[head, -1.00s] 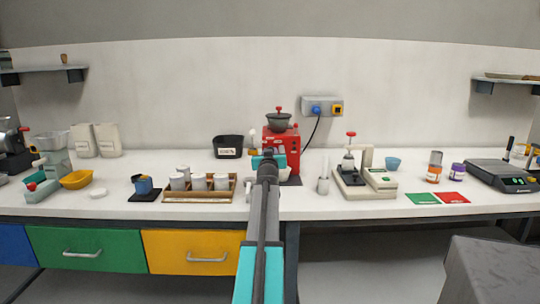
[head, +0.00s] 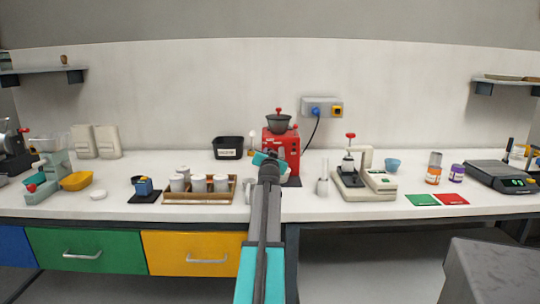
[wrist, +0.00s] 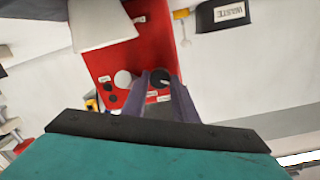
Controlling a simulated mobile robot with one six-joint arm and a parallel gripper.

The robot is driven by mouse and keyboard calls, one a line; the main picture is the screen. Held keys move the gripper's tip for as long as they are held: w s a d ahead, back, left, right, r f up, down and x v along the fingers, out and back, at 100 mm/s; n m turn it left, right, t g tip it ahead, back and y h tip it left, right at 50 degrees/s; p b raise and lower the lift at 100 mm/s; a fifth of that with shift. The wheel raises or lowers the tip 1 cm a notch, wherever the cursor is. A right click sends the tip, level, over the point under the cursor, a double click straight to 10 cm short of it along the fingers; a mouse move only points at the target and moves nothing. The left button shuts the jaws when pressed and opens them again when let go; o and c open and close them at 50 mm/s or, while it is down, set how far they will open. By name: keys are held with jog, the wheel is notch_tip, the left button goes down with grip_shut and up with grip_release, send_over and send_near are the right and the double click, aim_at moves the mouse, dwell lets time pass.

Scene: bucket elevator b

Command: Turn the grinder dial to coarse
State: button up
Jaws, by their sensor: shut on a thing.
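The red grinder (head: 291,150) stands at the back middle of the bench, with a dark hopper (head: 278,122) on top. In the wrist view its red front (wrist: 142,48) appears rotated. A dark round dial (wrist: 160,75) with a light pointer mark sits between my fingertips. My gripper (wrist: 160,84) is shut on the dial. In the head view my gripper (head: 266,160) is at the grinder's front, and my arm hides the dial there. A pale round knob (wrist: 122,78) and small dark buttons (wrist: 109,96) are beside the dial. The dial's labels are too small to read.
A black bin (head: 228,147) marked WASTE stands left of the grinder. A wooden rack (head: 190,195) with white cups is at front left. A cable runs to the wall socket box (head: 322,107).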

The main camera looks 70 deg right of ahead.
jog(key=o, duration=1.1)
jog(key=shift+c, duration=0.2)
jog(key=shift+s+a, duration=0.1)
jog(key=p+v, duration=0.1)
jog(key=v, duration=0.6)
jog(key=shift+a+p, duration=0.3)
jog(key=shift+a, duration=0.15)
jog(key=shift+r, duration=0.15)
